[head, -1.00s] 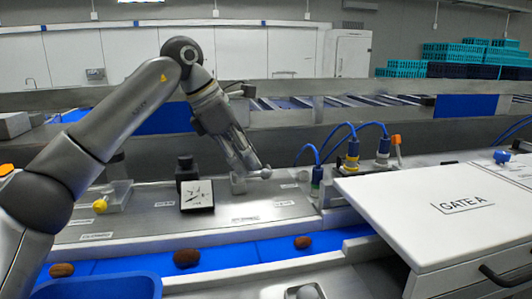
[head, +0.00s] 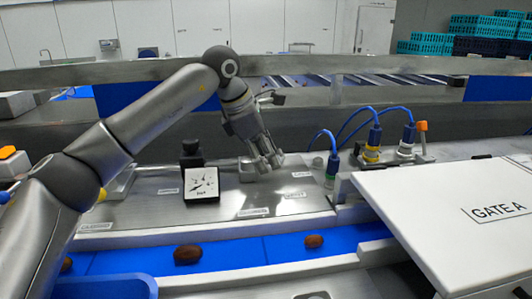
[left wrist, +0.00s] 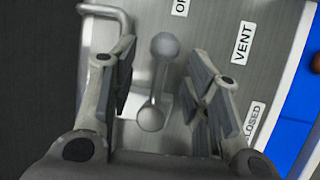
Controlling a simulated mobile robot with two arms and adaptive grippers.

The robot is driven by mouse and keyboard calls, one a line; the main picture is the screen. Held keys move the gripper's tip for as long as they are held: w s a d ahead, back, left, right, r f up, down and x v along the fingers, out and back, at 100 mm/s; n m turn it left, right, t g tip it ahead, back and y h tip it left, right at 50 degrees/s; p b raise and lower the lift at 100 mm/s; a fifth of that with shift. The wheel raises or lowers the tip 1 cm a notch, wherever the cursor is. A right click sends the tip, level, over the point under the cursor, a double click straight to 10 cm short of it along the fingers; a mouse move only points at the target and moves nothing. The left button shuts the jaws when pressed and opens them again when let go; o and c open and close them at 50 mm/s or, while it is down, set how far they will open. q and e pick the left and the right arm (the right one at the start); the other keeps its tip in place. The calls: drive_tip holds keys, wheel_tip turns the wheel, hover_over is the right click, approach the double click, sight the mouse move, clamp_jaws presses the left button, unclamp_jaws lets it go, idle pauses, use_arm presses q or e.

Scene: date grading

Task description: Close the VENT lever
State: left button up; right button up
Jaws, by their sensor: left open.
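The VENT lever (left wrist: 159,80) shows in the left wrist view as a grey metal rod with a round knob (left wrist: 165,45) at its upper end and a rounder lower end. The VENT label (left wrist: 242,43) is right of it; a CLOSED label (left wrist: 255,118) is lower right and a partly cut-off label starting "OP" (left wrist: 181,7) is at the top. My left gripper (left wrist: 166,82) is open, its fingers on either side of the lever, with gaps visible. In the head view my left gripper (head: 268,163) points down at the panel and largely hides the lever. My right gripper is not in view.
A square gauge (head: 202,184) stands left of the gripper. Blue-cabled connectors (head: 372,150) and the white GATE A cover (head: 440,205) are to the right. A blue belt (head: 235,251) with brown dates (head: 187,254) runs in front. A bent metal handle (left wrist: 112,12) is near the left finger.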

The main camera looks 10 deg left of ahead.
use_arm(q)
drive_tip(key=shift+d+f, duration=0.15)
drive_tip(key=shift+f, duration=0.2)
drive_tip(key=shift+c, duration=0.3)
clamp_jaws()
